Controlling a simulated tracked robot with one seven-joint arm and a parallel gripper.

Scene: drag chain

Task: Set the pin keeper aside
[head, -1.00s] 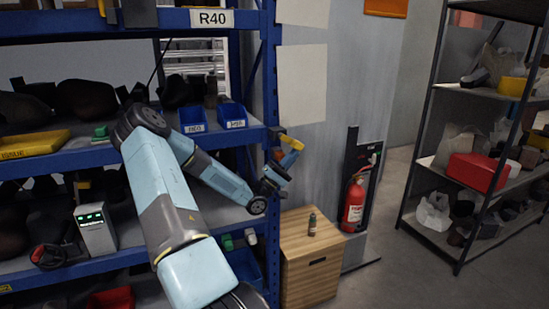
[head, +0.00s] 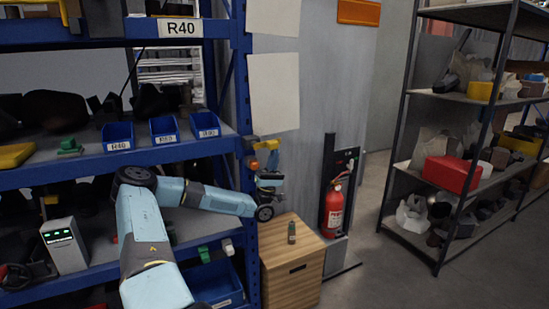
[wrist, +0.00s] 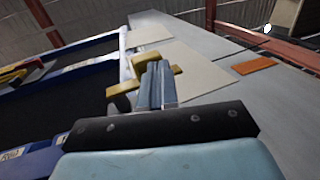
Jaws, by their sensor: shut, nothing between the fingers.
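My gripper (head: 269,166) points up beside the blue shelf's front right post. Its fingers (wrist: 157,84) are shut and show nothing between them. A yellow piece (wrist: 153,62) shows just beyond the fingertips in the wrist view; the fingers partly cover it. In the head view a yellow and orange piece (head: 254,142) shows at the post, close to the gripper. I cannot tell whether they touch. I cannot tell for sure which thing is the pin keeper.
The blue shelf (head: 190,150) bears several blue bins (head: 164,130), a green piece (head: 69,146) and a grey device (head: 63,246). A fire extinguisher (head: 334,207) stands right of the cabinet. A dark rack (head: 425,235) is at right. The cabinet top is mostly clear.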

